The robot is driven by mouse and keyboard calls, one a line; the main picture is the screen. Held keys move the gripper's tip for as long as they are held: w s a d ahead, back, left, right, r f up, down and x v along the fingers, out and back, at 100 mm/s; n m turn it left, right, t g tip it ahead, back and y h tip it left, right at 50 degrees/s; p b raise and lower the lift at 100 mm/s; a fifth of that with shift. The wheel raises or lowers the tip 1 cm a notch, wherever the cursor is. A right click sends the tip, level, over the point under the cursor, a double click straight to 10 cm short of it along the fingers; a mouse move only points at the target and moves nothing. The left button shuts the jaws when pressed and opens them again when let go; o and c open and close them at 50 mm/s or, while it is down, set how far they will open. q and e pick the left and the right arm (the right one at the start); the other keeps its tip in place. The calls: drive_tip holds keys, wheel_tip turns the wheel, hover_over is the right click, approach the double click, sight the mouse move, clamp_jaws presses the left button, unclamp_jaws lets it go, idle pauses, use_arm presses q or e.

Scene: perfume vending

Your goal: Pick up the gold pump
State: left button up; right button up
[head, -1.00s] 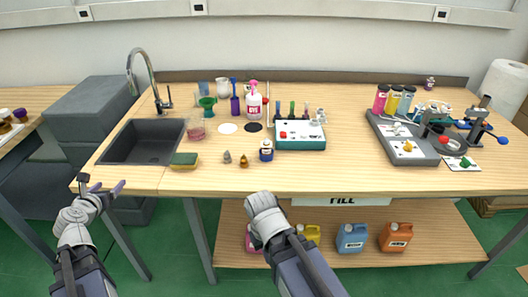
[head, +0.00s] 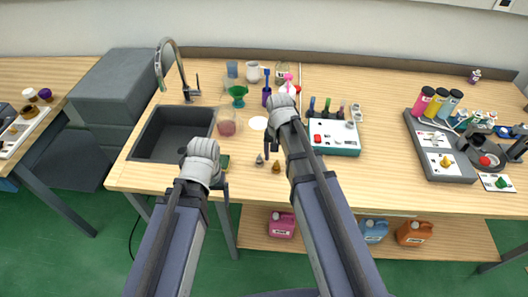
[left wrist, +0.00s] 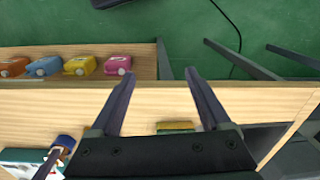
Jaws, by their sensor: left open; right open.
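The gold pump (head: 276,167) is a small gold-brown cone standing near the table's front edge in the head view, next to a similar grey one (head: 259,159). My right gripper (head: 268,144) is open above the table, just behind and above the two cones, apart from them. My left gripper (head: 222,186) is at the table's front edge, left of the cones, beside the sponge. In the left wrist view it (left wrist: 158,78) is open with nothing between its fingers. I cannot make out the gold pump in the left wrist view.
A green sponge (head: 224,160) lies beside the sink (head: 148,136). A teal-edged tray (head: 337,151) is right of my right arm. Another tray (head: 448,178) and colourful bottles (head: 437,101) stand farther right. Coloured jugs (head: 415,233) stand on the lower shelf.

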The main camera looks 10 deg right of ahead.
sight(277, 164)
drive_tip(key=shift+w+r, duration=0.25)
drive_tip(key=shift+w, duration=0.25)
drive_tip(key=shift+w+r, duration=0.2)
drive_tip(key=shift+w, duration=0.25)
drive_tip(key=f+b, duration=0.7)
drive_tip(key=f, duration=0.1)
drive_tip(key=shift+s+d+b, duration=0.15)
drive_tip(key=shift+d+b, duration=0.1)
drive_tip(key=shift+b, duration=0.1)
use_arm(q)
wheel_tip(277, 164, down, 7)
drive_tip(key=m, duration=0.1)
drive_tip(key=shift+s+m+y, duration=0.35)
drive_tip(key=shift+m+y, duration=0.05)
use_arm(e)
drive_tip(key=shift+r, duration=0.1)
use_arm(q)
drive_tip(key=shift+a+r, duration=0.1)
use_arm(e)
clamp_jaws()
